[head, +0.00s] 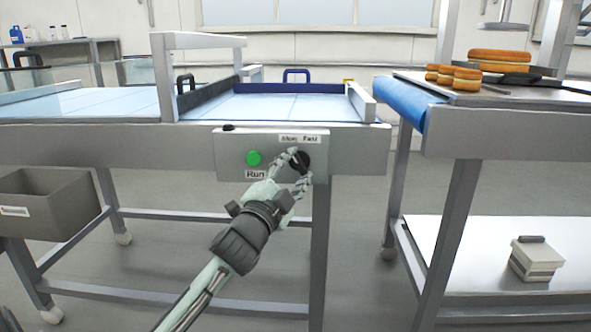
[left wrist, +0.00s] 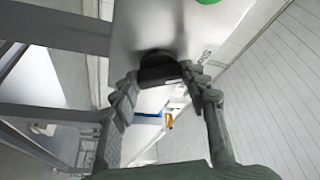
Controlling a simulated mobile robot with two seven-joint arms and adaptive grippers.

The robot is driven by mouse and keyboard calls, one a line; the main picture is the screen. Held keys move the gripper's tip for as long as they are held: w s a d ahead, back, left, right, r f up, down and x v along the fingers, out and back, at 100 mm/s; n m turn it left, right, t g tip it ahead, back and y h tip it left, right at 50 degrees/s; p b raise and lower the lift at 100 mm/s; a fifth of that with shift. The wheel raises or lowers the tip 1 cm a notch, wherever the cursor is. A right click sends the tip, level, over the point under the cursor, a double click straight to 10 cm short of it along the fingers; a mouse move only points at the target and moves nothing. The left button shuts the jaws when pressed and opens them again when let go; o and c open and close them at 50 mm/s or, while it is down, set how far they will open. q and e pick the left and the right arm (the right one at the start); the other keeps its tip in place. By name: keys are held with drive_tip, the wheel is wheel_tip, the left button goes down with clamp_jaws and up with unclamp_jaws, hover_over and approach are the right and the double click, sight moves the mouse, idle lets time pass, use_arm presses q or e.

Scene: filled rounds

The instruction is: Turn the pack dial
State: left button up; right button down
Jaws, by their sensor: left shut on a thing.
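The pack dial (head: 304,161) is a black round knob on the grey control panel (head: 228,160), under a label reading "Slow Fast". My left gripper (head: 297,172) comes up from below and is shut on the dial, one finger on each side. In the left wrist view the dial (left wrist: 160,70) sits between the two fingertips (left wrist: 160,84). A green Run button (head: 254,158) is left of the dial; part of it shows at the top edge of the left wrist view (left wrist: 207,1). The exact angle of the dial is hard to tell. My right gripper is not in view.
The panel is on the front of a conveyor table (head: 95,150). To the right stands a second table with a blue belt (head: 405,103) and several bread-like rounds (head: 498,60). A grey bin (head: 45,220) is at left.

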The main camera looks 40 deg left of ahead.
use_arm(q)
drive_tip(key=o, duration=1.2)
drive_tip(key=shift+c, duration=0.2)
drive_tip(key=v, duration=1.2)
